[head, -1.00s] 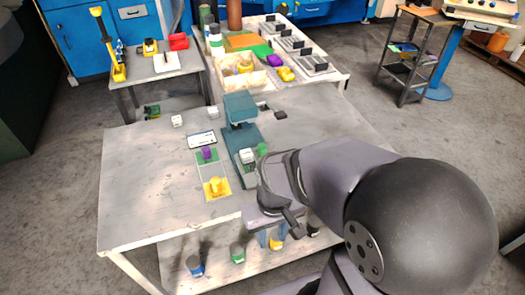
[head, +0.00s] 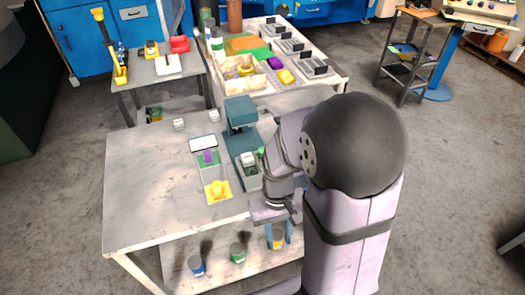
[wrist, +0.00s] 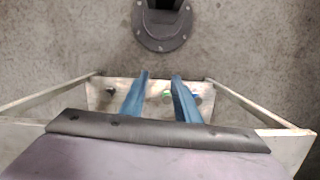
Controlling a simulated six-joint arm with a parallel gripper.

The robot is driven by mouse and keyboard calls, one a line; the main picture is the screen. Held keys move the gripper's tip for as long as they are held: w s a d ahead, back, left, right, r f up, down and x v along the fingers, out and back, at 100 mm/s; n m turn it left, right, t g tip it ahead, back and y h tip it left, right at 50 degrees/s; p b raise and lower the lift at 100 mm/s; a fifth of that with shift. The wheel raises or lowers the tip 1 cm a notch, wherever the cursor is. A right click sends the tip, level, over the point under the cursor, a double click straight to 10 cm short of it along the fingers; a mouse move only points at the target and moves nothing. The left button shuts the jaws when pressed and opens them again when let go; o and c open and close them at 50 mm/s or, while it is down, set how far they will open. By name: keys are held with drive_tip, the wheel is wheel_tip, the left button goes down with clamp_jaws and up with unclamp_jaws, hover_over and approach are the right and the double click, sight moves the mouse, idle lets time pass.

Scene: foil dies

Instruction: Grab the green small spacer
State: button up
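A small green piece (head: 261,151) stands at the right side of the teal press (head: 240,112), close to my arm, which partly hides that area. I cannot tell for sure that it is the spacer. My gripper (head: 279,236) points down at the front edge of the table, apart from this piece. Its two blue fingers are spread with nothing held between them. In the wrist view the fingers (wrist: 158,98) are apart too, and a small green spot (wrist: 166,93) shows beyond them, too small to identify.
The table's left side is clear.

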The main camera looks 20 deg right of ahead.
sight(262, 151)
drive_tip(key=w+d, duration=0.1)
drive_tip(key=w, duration=0.4)
drive_tip(key=w+d+t, duration=0.1)
drive_tip(key=w, duration=0.4)
drive_tip(key=w+d+t+p, duration=0.1)
drive_tip(key=w, duration=0.4)
drive_tip(key=shift+d+h, duration=0.3)
drive_tip(key=shift+d, duration=0.1)
drive_tip(key=w+d+r+m+t, duration=0.2)
drive_tip(key=w+r+t, duration=0.3)
drive_tip(key=w, duration=0.8)
drive_tip(key=shift+g+h, duration=0.4)
drive_tip(key=shift+w+p+x, duration=0.1)
drive_tip(key=shift+p+x, duration=0.8)
drive_tip(key=shift+x, duration=0.65)
drive_tip(key=shift+w+p+x, duration=0.15)
drive_tip(key=shift+p+x, duration=0.7)
drive_tip(key=shift+x, duration=0.75)
drive_tip(key=shift+s+d+r, duration=0.1)
drive_tip(key=shift+d, duration=0.05)
clamp_jaws()
